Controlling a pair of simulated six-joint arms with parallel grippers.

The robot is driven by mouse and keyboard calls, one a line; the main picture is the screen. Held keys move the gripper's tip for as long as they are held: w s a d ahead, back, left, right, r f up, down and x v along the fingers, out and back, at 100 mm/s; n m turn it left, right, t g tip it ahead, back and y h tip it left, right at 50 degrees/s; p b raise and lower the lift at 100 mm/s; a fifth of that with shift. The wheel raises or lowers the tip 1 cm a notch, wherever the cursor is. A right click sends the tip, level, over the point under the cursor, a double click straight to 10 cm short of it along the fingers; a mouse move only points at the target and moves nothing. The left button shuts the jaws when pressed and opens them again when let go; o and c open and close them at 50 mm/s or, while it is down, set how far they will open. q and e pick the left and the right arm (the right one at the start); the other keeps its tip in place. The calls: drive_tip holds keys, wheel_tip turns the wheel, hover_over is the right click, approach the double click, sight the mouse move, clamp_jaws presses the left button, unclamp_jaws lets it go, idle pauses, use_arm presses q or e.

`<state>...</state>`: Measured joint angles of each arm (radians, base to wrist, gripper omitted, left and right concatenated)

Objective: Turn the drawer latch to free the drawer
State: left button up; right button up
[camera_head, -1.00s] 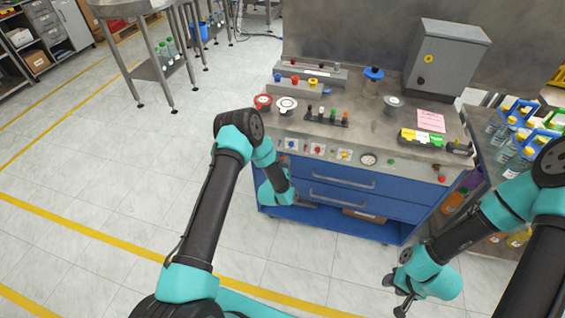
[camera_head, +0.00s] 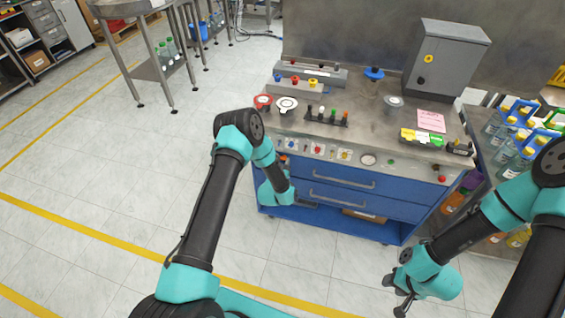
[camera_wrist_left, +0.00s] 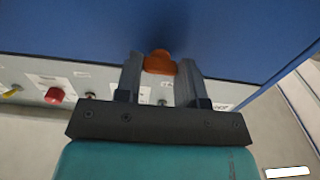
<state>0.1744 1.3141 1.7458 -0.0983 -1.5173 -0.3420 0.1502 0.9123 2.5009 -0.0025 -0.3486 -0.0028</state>
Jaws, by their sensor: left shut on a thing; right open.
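The orange drawer latch (camera_wrist_left: 160,62) sits against a blue front in the left wrist view. My left gripper (camera_wrist_left: 159,70) has its two fingers on either side of the latch and is shut on it. In the head view my left wrist hides most of this spot at the bench's left front corner. The blue drawers (camera_head: 345,180) with light handles are closed under the bench top. My right gripper (camera_head: 402,298) is open and empty, low in front of the bench, away from the drawers.
The control strip (camera_head: 318,151) with small knobs runs above the drawers. A red button (camera_wrist_left: 54,95) is on it, left of my left gripper in the wrist view. Bottles in blue carriers (camera_head: 515,140) stand at the right. The floor in front is free.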

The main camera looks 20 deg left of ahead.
use_arm(q)
drive_tip(key=o, duration=0.9)
drive_tip(key=shift+o, duration=0.2)
drive_tip(key=s+d, duration=0.1)
drive_tip(key=s, duration=1.6)
drive_tip(key=shift+s+d, duration=0.2)
drive_tip(key=s+d+g+h, duration=0.2)
drive_tip(key=s+g, duration=0.6)
drive_tip(key=s, duration=0.1)
drive_tip(key=s+d+r+g+h, duration=0.1)
drive_tip(key=s+d+g+h, duration=0.1)
drive_tip(key=s+g, duration=0.7)
drive_tip(key=shift+s+n+h, duration=0.4)
drive_tip(key=shift+s+h, duration=0.05)
drive_tip(key=shift+h, duration=0.25)
